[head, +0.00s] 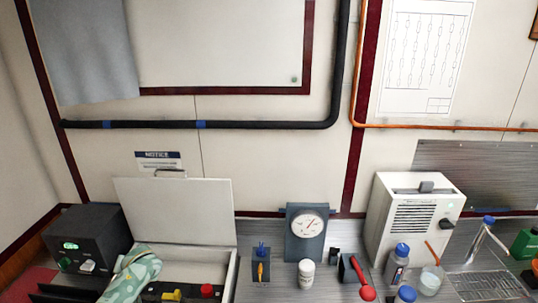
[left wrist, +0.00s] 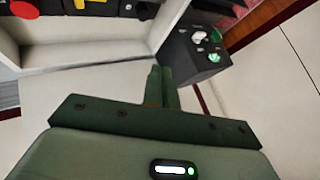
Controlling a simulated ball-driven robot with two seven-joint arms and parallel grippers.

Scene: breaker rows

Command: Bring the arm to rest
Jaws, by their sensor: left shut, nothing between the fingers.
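My left gripper (left wrist: 161,72) shows in the left wrist view with its two dark green fingers together and nothing between them. Its fingertips point toward the pale open box (left wrist: 110,62) and the dark device (left wrist: 198,48); I cannot tell the exact gap. In the head view the box (head: 229,272) stands with its lid (head: 178,210) raised. Red (head: 207,290) and yellow (head: 171,295) switches show inside it. Neither gripper shows in the head view, and my right gripper is in no view.
To the right are a gauge (head: 307,225), a white bottle (head: 306,272), a red-knobbed lever (head: 367,292), a vented white unit (head: 410,220) and a wire rack (head: 487,284).

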